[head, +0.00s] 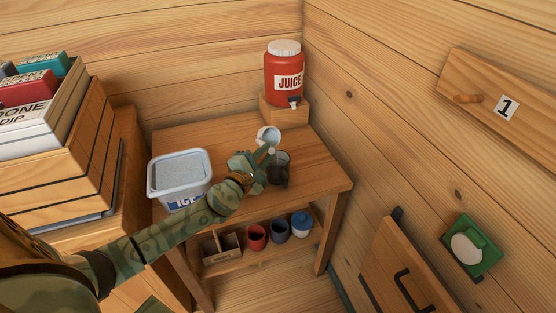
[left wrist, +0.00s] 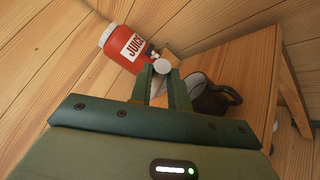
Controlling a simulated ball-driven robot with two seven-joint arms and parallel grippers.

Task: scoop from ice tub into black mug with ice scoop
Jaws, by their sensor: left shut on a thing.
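The ice tub (head: 206,186), a white tub labelled ICE with a pale grey fill, stands on the left of the wooden table. My left gripper (head: 264,156) is shut on the ice scoop (head: 267,134), whose pale head shows beyond the fingers. In the left wrist view the round white end of the scoop (left wrist: 161,66) shows between the fingertips (left wrist: 162,86). The black mug (head: 280,175) stands upright on the table just right of the gripper, partly behind it; it also shows in the left wrist view (left wrist: 212,101). What the scoop holds cannot be told. My right gripper is not in view.
A red juice dispenser (head: 284,80) stands on a wooden block (head: 289,112) at the table's back corner. The shelf below holds a wooden caddy (head: 220,248) and several cups, one red (head: 257,238). A crate (head: 55,160) stands left. The table's back left is clear.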

